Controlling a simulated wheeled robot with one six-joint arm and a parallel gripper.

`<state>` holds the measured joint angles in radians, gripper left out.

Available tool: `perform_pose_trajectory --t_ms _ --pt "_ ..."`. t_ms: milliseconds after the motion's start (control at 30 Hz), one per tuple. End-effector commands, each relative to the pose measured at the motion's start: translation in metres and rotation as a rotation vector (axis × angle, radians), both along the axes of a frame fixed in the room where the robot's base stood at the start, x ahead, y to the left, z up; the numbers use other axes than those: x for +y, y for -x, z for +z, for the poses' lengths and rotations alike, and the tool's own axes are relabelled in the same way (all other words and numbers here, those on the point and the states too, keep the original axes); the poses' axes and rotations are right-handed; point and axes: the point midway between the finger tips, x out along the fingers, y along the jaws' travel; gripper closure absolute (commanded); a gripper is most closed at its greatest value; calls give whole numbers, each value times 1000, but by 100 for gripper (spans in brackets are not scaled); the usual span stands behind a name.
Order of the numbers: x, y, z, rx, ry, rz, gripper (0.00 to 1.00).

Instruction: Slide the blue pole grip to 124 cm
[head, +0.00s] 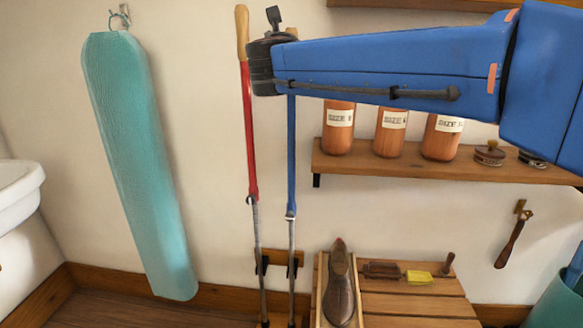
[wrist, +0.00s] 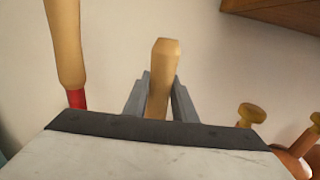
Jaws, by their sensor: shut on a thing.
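The blue pole (head: 291,160) stands nearly upright against the wall, with a silver lower shaft (head: 291,250) below its blue tube. A small clamp (head: 290,216) sits where the blue tube meets the shaft. Its pale wooden grip (wrist: 163,70) stands between the two grey fingers of my gripper (wrist: 160,95) in the wrist view. My gripper is shut on this grip, whose top sticks up above the fingers. In the head view my blue arm and dark wrist hide most of the grip and the fingers. No readable length marks show on the shaft.
A red pole (head: 250,130) with a wooden grip stands close on the left. A shelf (head: 440,167) with orange jars (head: 390,140) is on the right. A slatted bench (head: 410,300) with a shoe form (head: 339,285) is below. A teal board (head: 140,165) hangs at left.

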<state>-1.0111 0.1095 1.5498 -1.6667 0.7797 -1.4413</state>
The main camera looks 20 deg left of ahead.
Motion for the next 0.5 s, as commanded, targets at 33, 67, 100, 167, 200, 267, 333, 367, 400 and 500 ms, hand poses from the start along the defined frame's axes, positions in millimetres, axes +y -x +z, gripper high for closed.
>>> perform_pose_trajectory --t_ms 33,67,100,167,200,267,333,367,400,500 --pt "0 0 4 -2 -1 0 92" --pt "0 0 5 -2 -1 0 92" --pt "0 0 6 -2 -1 0 92" --pt "0 0 8 -1 -1 0 92" --pt "0 0 10 -1 -1 0 92" --pt "0 0 12 -1 -2 0 92" --pt "0 0 15 -2 -1 0 92" --pt "0 0 17 -2 0 0 92" --pt "0 0 18 -2 0 0 92" --pt "0 0 22 -1 -2 0 92"
